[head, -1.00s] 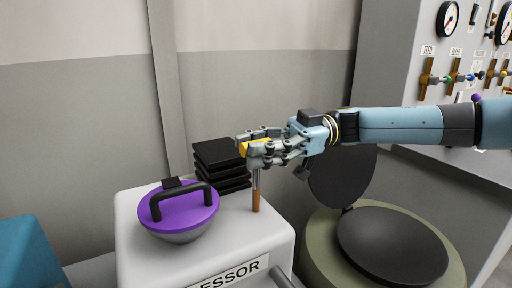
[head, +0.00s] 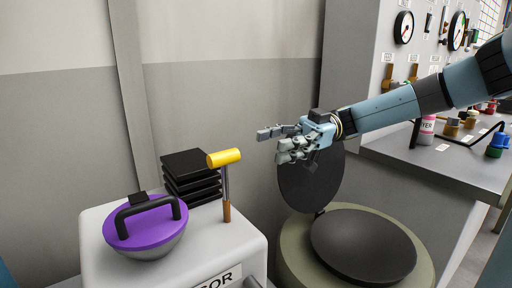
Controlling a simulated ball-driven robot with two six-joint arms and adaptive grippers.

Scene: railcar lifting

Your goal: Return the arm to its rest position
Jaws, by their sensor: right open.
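My right arm (head: 385,110) comes in from the right edge. My right gripper (head: 272,144) is open and empty, with its fingers pointing left. It is in the air to the right of the yellow-headed hammer (head: 224,158), apart from it. The hammer stands upright, with an orange-brown handle end, on the white cabinet (head: 225,250). My left gripper is not in view.
A purple-lidded pot (head: 145,225) with a black handle and a stack of black plates (head: 190,175) stand on the cabinet. A round olive drum (head: 410,245) with a raised dark lid (head: 310,180) is below my gripper. A grey bench (head: 430,160) holds small bottles on the right.

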